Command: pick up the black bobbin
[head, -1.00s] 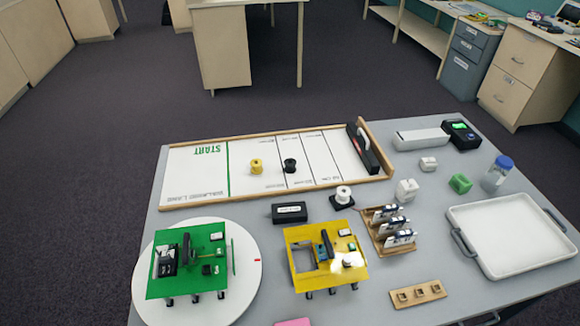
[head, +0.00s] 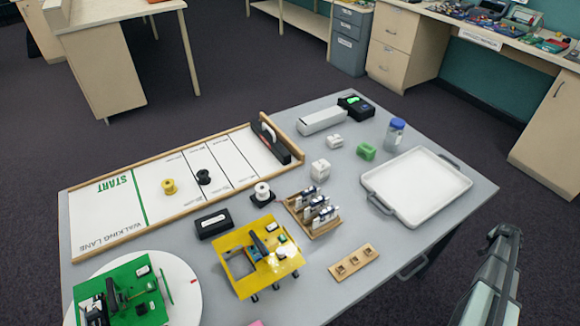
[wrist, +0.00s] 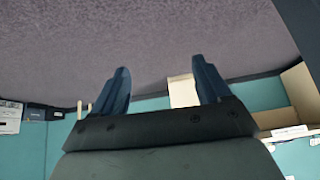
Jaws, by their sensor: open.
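The black bobbin (head: 204,177) stands on the white walking lane board (head: 125,232), just right of a yellow bobbin (head: 169,187). A white bobbin (head: 262,191) on a black base stands nearer, outside the lane. In the wrist view my gripper (wrist: 160,85) is open and empty, with its two dark blue fingers apart. That view shows carpet and teal panels, and no bobbin. In the head view part of my arm shows at the lower right, away from the bobbins; the fingers are not seen there.
A wooden rail edges the lane, and a black block (head: 270,146) stands at its far end. A black box (head: 214,224), a yellow model (head: 256,262), a wooden rack (head: 322,230) and a white tray (head: 385,195) occupy the grey table. A green model (head: 130,285) sits on a white disc (head: 183,290).

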